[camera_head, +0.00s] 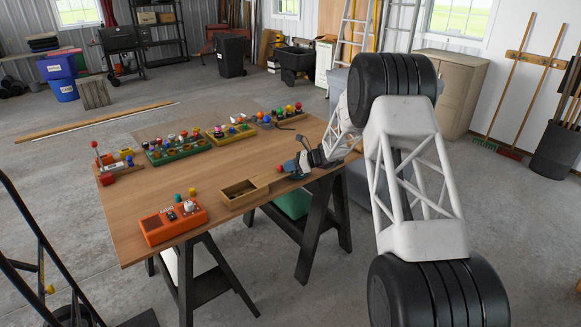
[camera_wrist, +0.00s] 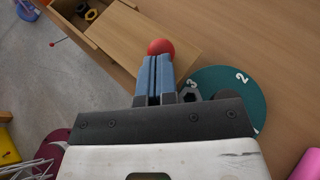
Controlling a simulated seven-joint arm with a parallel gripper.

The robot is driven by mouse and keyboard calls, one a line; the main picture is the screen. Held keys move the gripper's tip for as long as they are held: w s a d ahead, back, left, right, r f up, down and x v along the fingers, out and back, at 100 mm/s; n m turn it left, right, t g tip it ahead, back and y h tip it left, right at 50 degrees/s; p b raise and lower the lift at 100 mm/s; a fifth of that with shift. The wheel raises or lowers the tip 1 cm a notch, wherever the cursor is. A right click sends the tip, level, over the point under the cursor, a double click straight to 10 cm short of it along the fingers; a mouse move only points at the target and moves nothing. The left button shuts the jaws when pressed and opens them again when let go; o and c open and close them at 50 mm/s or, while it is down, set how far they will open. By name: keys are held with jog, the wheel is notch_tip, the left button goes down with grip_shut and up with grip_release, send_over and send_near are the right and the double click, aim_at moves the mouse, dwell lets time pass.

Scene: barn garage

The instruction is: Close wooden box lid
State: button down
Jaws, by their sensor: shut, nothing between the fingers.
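The wooden box (camera_head: 238,205) stands near the front middle of the table, partly uncovered. In the wrist view the box (camera_wrist: 77,27) is at the top left, with dark and yellow ring-shaped pieces in its open part. Its flat sliding lid (camera_wrist: 128,40) extends out of the box toward my gripper. A red ball knob (camera_wrist: 160,47) is at the lid's outer end; it also shows in the head view (camera_head: 281,169). My gripper (camera_wrist: 158,58) is shut and empty, its blue fingertips right at the knob. I cannot tell whether they touch it.
A teal numbered disc (camera_wrist: 242,83) lies beside and under my gripper. An orange device (camera_head: 172,222) stands left of the box. Green and yellow trays of coloured knobs (camera_head: 178,152) line the back of the table. The table is bare between these trays and the box.

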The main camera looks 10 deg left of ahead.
aim_at(263, 184)
jog(key=s+a, duration=0.9)
dwell(0.4)
jog(key=shift+s+a, duration=0.1)
jog(key=v, duration=1.4)
jog(key=shift+d, duration=0.35)
